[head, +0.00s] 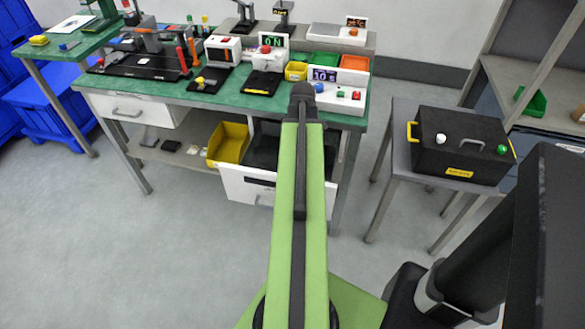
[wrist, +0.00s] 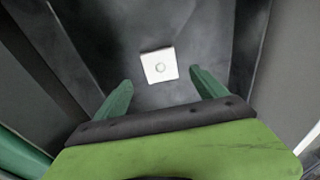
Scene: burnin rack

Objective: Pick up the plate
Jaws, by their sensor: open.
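A small white square plate (wrist: 159,66) with a round mark at its middle lies on the dark floor of what looks like the open drawer. My gripper (wrist: 161,77) is open, with its two green fingers apart and nothing between them. The plate shows just beyond the fingertips, roughly centred between them; I cannot tell the height gap. In the head view the open drawer (head: 240,187) has a white front and a dark inside, under the green-topped bench (head: 228,101). My arm crosses in front of it and hides the gripper; the plate is not visible there.
Dark drawer walls rise on both sides in the wrist view. A yellow bin (head: 229,143) stands left of the drawer. Several instruments crowd the bench top. A black box (head: 460,145) sits on a grey stand at right. The floor (head: 190,260) at left is clear.

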